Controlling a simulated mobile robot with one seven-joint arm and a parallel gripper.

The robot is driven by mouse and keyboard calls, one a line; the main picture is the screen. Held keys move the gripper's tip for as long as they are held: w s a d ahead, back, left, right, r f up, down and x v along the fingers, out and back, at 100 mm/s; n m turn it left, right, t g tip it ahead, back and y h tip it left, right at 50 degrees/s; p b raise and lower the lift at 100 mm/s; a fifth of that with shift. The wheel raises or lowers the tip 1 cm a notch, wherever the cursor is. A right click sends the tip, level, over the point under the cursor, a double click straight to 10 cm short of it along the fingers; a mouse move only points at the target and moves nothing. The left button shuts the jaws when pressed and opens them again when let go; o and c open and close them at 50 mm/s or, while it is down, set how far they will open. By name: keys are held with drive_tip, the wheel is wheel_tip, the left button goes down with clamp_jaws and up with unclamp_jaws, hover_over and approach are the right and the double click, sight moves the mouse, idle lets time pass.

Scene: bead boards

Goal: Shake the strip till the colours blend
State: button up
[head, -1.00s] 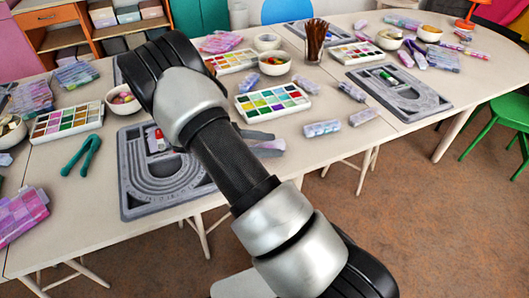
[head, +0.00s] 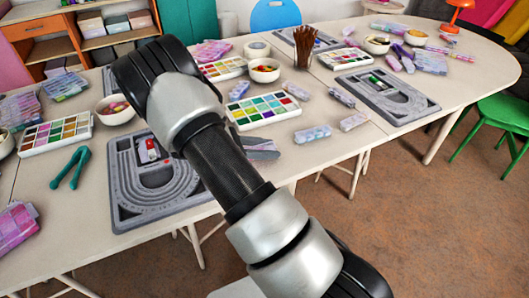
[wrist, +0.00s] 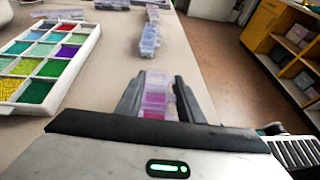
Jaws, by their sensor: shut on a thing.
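My gripper (wrist: 154,95) is shut on a clear plastic strip (wrist: 156,90) in the wrist view. The strip sits between the two dark fingers. Its far end looks pale and lilac, and pink to magenta shows nearer the palm. Its lower part is hidden by the gripper body. In the head view my gripper (head: 262,148) is over the table's front edge, beyond my arm, and the strip cannot be made out there.
A palette of coloured compartments (head: 264,110) is just behind my gripper; it also fills the left of the wrist view (wrist: 48,66). Grey bead boards (head: 128,205) lie on the table (head: 90,215). Clear boxes (head: 313,134) lie right of my gripper. The floor in front is free.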

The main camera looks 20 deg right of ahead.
wheel_tip(320, 180, up, 16)
drive_tip(key=p, duration=0.8)
drive_tip(key=shift+r, duration=0.2)
wheel_tip(320, 180, up, 5)
hover_over(266, 146)
drive_tip(key=shift+s+f, duration=0.15)
drive_tip(key=shift+f, duration=1.1)
drive_tip(key=shift+s+f, duration=0.15)
drive_tip(key=shift+f, duration=1.05)
